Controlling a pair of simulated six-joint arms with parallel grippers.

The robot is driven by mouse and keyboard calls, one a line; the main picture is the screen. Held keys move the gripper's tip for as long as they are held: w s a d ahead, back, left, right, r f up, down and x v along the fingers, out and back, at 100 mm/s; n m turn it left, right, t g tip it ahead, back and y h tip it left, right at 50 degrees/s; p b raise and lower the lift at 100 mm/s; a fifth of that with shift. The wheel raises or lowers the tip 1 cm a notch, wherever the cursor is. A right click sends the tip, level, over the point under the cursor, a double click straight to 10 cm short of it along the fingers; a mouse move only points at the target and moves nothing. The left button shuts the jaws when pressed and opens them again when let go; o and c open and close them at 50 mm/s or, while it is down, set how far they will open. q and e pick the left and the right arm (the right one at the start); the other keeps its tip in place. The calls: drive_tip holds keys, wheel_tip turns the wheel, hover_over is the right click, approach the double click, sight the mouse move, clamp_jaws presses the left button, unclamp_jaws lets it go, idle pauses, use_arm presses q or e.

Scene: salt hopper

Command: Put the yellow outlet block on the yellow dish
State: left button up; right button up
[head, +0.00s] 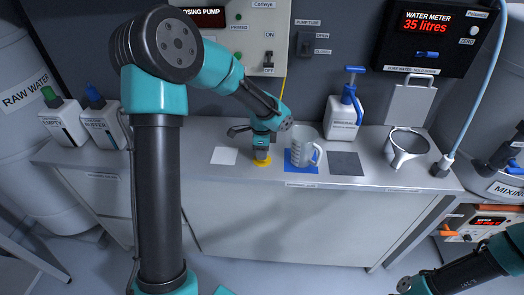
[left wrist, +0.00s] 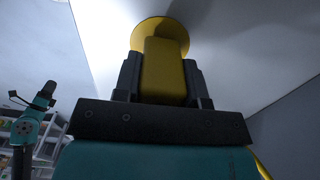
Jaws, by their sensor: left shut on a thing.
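My left gripper (head: 262,150) points down over the yellow dish (head: 263,163) on the bench, between a white square and a blue square. In the left wrist view my left gripper (left wrist: 160,80) is shut on the yellow outlet block (left wrist: 163,72), with one dark finger on each side. The dish (left wrist: 160,24) shows just beyond the block's end there. I cannot tell whether the block touches it. In the head view the block is mostly hidden by the gripper. A black and teal part at the right edge may be my right gripper; its jaws are unclear.
A clear jug (head: 307,146) stands on the blue square (head: 300,168), close right of the gripper. A white square (head: 224,155) lies left, a grey square (head: 346,164) right. The control panel rises behind.

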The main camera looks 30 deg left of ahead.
use_arm(q)
drive_tip(key=shift+f, duration=0.3)
drive_tip(key=o, duration=1)
drive_tip(key=shift+c, duration=0.2)
drive_tip(key=shift+r, duration=0.1)
wheel_tip(320, 180, up, 12)
drive_tip(key=shift+r, duration=0.1)
